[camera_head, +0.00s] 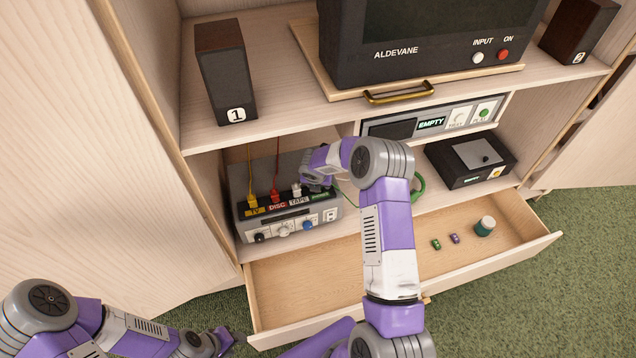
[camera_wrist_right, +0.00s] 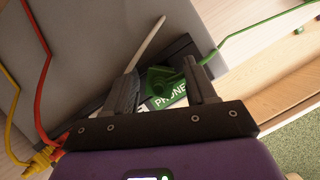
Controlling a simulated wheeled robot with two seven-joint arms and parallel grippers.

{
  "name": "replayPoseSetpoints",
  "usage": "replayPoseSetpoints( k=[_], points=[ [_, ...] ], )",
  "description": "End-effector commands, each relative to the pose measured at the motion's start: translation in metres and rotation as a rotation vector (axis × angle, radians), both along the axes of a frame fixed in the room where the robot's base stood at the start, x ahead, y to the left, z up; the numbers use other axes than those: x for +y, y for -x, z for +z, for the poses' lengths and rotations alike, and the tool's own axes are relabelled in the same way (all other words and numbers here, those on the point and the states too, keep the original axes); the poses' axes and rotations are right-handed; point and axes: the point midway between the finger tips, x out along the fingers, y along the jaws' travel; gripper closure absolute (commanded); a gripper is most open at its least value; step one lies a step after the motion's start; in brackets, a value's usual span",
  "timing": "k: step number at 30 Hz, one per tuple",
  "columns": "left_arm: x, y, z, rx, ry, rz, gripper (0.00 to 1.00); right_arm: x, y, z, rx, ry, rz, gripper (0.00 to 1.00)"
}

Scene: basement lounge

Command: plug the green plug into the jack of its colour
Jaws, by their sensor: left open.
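The green plug (camera_wrist_right: 165,80) shows in the right wrist view between the fingers of my right gripper (camera_wrist_right: 165,78), over the green PHONES label of the switch box. Its green cable (camera_wrist_right: 245,40) runs off to the right. I cannot tell whether the fingers press on the plug or how deep it sits. In the head view my right gripper (camera_head: 316,178) is over the right end of the box's jack row and hides the plug. The green jack label (camera_head: 323,192) is just below. My left gripper (camera_head: 222,340) is open and empty at the lower left, away from the box.
The grey switch box (camera_head: 335,212) stands on the shelf. A yellow plug (camera_head: 252,201), a red plug (camera_head: 275,195) and a pale plug (camera_head: 297,189) stand in its row, close beside my gripper. An open drawer (camera_head: 285,290) juts out below. A black device (camera_head: 470,160) stands right.

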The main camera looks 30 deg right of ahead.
Motion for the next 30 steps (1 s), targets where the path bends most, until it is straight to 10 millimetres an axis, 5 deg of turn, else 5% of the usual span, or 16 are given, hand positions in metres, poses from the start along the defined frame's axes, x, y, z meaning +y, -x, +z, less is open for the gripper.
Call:
replayPoseSetpoints(
  k=[10, 24, 30],
  points=[
    [0.0, 0.0, 0.003, 0.0, 0.0, 0.0, 0.57, 0.0, 0.0, 0.005, 0.0, 0.0, -0.001, 0.43],
    [0.0, 0.0, 0.018, 0.0, 0.0, 0.0, 0.57, 0.017, 0.021, 0.068, -0.001, 0.0, -0.001, 0.43],
    [0.0, 0.0, 0.018, 0.0, 0.0, 0.0, 0.57, 0.054, 0.046, 0.043, 0.02, -0.16, -0.143, 0.43]
  ],
)
